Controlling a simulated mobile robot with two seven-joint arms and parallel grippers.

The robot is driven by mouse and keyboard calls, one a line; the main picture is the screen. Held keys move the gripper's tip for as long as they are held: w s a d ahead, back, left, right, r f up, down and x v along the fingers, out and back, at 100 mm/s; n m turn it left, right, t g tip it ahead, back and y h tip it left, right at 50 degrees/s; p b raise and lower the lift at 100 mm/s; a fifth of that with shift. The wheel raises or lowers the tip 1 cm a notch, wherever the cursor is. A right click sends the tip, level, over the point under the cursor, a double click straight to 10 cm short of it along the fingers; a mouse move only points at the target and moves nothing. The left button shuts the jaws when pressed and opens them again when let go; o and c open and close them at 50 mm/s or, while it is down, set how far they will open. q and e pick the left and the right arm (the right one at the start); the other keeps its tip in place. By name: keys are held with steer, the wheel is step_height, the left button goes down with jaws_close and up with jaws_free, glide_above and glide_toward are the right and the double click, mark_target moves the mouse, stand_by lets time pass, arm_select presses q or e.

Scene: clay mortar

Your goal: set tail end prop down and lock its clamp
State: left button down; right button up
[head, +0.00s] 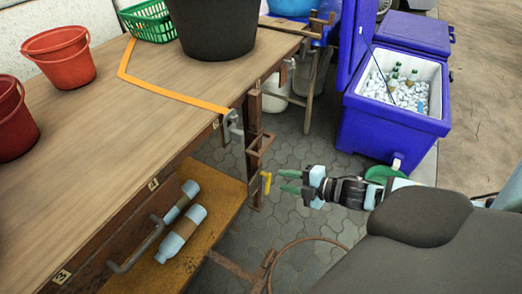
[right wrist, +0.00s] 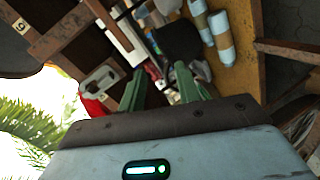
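A rusty upright leg with brackets (head: 254,150) stands at the near right end of the wooden table in the head view; I take it as the tail end prop. A small yellow piece (head: 266,182) is beside its lower part, perhaps the clamp handle; whether it is locked I cannot tell. My right gripper (head: 281,181) points left at the yellow piece, with its green fingertips just right of it. Its fingers are apart and empty; the right wrist view also shows a gap between the fingertips (right wrist: 158,75). My left gripper is out of view.
The table (head: 150,90) holds red buckets (head: 60,55), a black tub (head: 217,25) and an orange strap (head: 170,90). A blue cooler (head: 385,125) stands behind my arm.

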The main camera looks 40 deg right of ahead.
mark_target(266, 145)
steer(key=w+d+r+n+t+b, duration=0.1)
steer(key=w+d+r+n+b, duration=0.1)
steer(key=w, duration=0.5)
steer(key=d+n+b, duration=0.1)
steer(key=d+b, duration=0.1)
steer(key=d, duration=0.1)
steer(key=shift+d+r+n, duration=0.3)
steer(key=shift+d+r, duration=0.05)
steer(key=shift+w, duration=0.1)
steer(key=shift+b+x, duration=1.55)
steer(key=shift+x, duration=2.2)
steer(key=shift+a, duration=0.1)
jaws_close()
